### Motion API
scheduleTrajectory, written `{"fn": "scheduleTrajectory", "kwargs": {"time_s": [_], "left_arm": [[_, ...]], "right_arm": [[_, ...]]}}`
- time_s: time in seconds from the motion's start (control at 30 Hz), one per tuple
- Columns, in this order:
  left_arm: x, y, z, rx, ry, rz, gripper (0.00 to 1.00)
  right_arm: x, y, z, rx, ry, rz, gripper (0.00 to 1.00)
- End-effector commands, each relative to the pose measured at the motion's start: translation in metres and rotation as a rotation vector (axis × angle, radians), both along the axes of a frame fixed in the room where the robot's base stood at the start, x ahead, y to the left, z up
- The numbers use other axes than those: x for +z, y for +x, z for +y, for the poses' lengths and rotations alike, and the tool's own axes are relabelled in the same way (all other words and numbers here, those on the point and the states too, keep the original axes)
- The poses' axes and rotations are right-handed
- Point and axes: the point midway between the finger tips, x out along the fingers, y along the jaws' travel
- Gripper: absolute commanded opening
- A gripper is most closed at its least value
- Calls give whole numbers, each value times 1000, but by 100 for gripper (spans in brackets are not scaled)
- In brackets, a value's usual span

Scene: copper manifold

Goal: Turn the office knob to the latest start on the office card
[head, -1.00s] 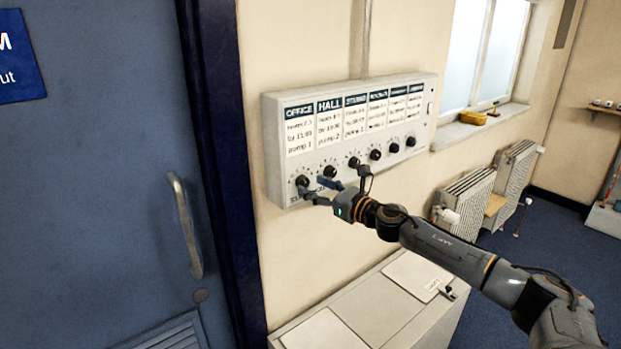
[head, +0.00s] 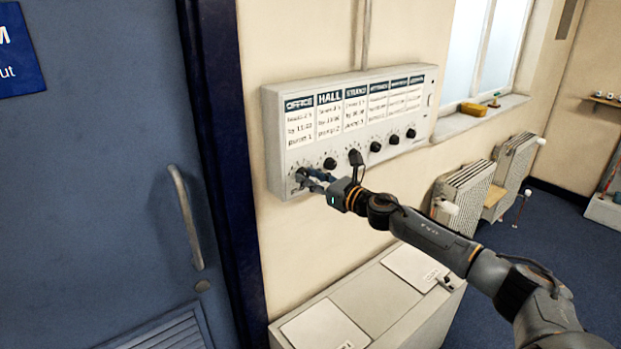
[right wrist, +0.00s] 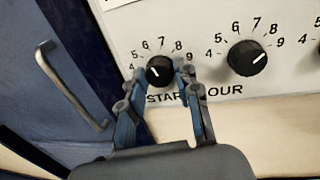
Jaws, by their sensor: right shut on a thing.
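The office knob (right wrist: 158,71) is the round black knob at the left end of the row, on a dial numbered from about 4 to 9. A short white mark shows on its face; I cannot tell exactly which number it points to. My right gripper (right wrist: 159,80) is shut on this knob, one finger on each side. In the head view my right gripper (head: 303,178) covers most of the knob. The office card (head: 300,124) is leftmost on the panel, its small lines blurred, the middle one apparently "by 11:00". My left gripper is not in view.
The white panel (head: 432,110) carries several more cards and knobs; the hall knob (right wrist: 246,57) is close on the right. A blue door with a handle (head: 186,218) stands left. A low white cabinet (head: 375,294) is below, radiators (head: 463,197) to the right.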

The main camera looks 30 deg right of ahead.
Motion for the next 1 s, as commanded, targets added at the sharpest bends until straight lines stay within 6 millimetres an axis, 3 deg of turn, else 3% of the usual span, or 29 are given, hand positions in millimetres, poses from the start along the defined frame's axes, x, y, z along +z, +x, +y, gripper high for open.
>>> {"fn": "scheduleTrajectory", "kwargs": {"time_s": [0.37,1.0], "left_arm": [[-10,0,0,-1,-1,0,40],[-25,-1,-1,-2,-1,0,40]], "right_arm": [[-2,0,-1,-1,169,11,1],[-3,0,-1,-1,768,57,1]]}}
